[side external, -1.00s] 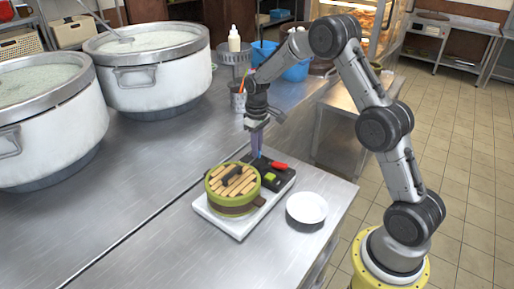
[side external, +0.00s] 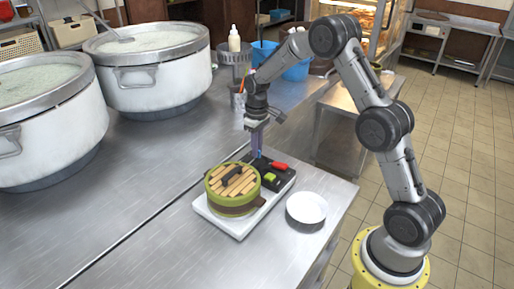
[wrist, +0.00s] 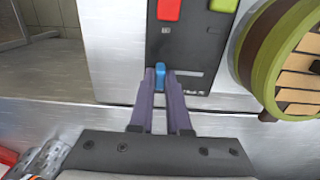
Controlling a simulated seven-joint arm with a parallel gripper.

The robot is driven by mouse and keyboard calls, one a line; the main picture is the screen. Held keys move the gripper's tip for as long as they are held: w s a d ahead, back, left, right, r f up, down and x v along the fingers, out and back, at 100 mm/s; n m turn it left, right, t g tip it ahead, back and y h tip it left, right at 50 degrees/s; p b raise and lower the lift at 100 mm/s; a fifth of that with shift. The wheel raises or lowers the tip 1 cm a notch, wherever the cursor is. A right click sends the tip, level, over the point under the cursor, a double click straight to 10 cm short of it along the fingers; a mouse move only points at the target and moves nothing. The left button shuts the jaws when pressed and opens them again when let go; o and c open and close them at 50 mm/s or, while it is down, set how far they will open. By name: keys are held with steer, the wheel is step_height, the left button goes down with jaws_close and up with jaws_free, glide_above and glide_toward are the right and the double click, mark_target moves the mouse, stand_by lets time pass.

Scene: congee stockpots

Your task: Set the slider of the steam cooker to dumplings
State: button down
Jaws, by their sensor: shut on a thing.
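The steam cooker has a white base (side external: 217,219), a round green steamer with a slatted lid (side external: 232,188), and a black control panel (side external: 284,182). In the wrist view the panel (wrist: 186,48) carries a small blue slider (wrist: 159,69) near its left edge, at the left end of a faint track. My gripper (wrist: 160,76) is shut on the slider, a purple finger on each side. In the side view my gripper (side external: 257,153) reaches down to the far end of the panel, and its fingers hide the slider. The panel's markings are too small to read.
A red button (side external: 279,166) and a green button (side external: 270,177) sit on the panel. The steamer stands beside the panel. A white bowl (side external: 306,208) stands near the counter's edge. Two large congee pots (side external: 157,75) stand at the left. Counter between the pots and cooker is clear.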

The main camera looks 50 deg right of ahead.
mark_target(246, 156)
stand_by(0.4)
steer(key=shift+a+r, duration=0.1)
steer(key=shift+a, duration=2.65)
steer(key=c, duration=0.9)
jaws_free()
step_height(246, 156, up, 14)
steer(key=shift+f, duration=0.1)
